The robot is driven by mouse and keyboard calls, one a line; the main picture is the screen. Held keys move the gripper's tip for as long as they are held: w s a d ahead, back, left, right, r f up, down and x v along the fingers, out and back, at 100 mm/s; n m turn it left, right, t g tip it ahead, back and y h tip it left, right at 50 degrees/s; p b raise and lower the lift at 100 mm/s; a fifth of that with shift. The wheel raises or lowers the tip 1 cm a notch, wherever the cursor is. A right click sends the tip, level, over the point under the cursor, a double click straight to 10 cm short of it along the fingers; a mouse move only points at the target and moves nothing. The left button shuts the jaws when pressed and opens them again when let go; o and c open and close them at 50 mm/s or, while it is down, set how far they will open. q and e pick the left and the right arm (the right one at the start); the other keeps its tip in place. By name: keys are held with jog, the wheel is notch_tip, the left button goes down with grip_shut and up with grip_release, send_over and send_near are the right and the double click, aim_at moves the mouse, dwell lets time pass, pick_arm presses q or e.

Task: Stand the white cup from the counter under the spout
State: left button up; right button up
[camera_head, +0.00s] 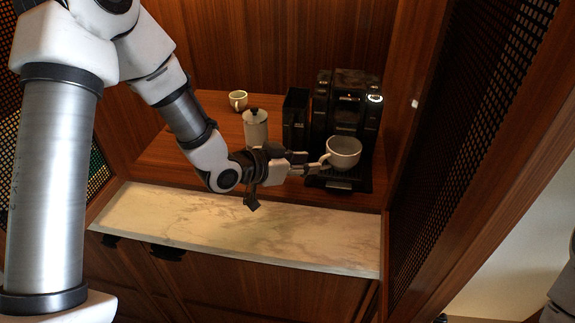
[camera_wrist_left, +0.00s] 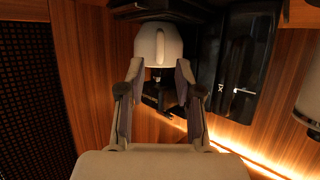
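The white cup (camera_head: 344,153) is upright at the front of the black coffee machine (camera_head: 348,100), over its drip tray (camera_head: 340,184). I cannot tell whether its base touches the tray. Its handle faces my left gripper (camera_head: 322,162). In the left wrist view the cup (camera_wrist_left: 171,45) is just past the fingertips, with its handle in line with the gap between them. The left gripper (camera_wrist_left: 159,68) is open, its fingers spread wider than the handle. The spout is hidden in both views. My right gripper is out of view.
A white lidded canister (camera_head: 255,128) stands left of the machine, beside a dark box (camera_head: 295,118). A smaller cup (camera_head: 238,100) stands at the back left. The marble strip (camera_head: 240,228) in front is clear. A perforated side wall (camera_head: 465,120) closes the right.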

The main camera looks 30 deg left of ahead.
pick_arm(q)
jog(key=v, duration=0.7)
